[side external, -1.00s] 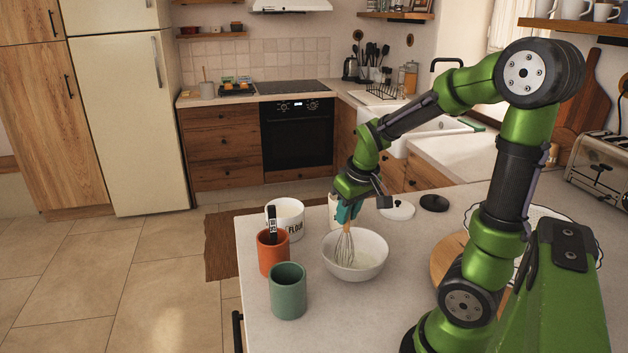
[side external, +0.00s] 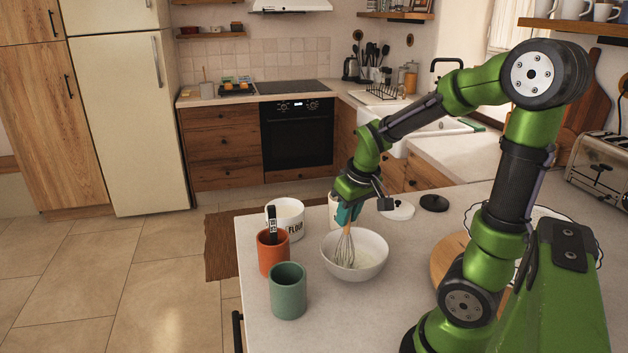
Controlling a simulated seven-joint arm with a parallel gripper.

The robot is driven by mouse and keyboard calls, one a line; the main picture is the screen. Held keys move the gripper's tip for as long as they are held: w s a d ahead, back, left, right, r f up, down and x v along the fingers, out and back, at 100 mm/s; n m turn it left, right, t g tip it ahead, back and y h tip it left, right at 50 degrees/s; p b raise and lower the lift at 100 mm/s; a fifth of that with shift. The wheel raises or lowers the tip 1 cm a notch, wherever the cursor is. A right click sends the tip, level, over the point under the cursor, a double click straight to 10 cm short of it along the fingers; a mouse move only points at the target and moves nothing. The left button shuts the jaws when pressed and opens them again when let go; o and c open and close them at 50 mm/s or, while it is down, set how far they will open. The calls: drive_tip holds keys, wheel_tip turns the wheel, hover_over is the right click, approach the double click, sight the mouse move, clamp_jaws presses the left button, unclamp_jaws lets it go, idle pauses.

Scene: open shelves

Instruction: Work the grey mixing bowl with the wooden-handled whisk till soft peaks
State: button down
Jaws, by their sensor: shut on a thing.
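The mixing bowl (side external: 374,262) is pale, nearly white in this light, and stands upright on the counter. A pale mixture lies inside it; its texture is too small to tell. The whisk (side external: 345,246) has wire loops and a wooden handle. My gripper (side external: 347,213) is shut on the whisk's handle above the bowl. The whisk hangs nearly upright, its wires down inside the left part of the bowl. The lowest wire ends are hard to make out against the mixture.
Left of the bowl stand an orange cup (side external: 272,257) with a dark-handled tool, a green cup (side external: 287,299) and a white flour canister (side external: 291,213). Behind lie a white lid (side external: 398,210) and a black lid (side external: 434,203). A round wooden board (side external: 445,262) is at right. The front counter is clear.

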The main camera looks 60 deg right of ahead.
drive_tip(key=d+v, duration=0.1)
drive_tip(key=v, duration=1.1)
drive_tip(key=shift+d+r, duration=0.35)
idle(0.5)
drive_tip(key=shift+w, duration=0.1)
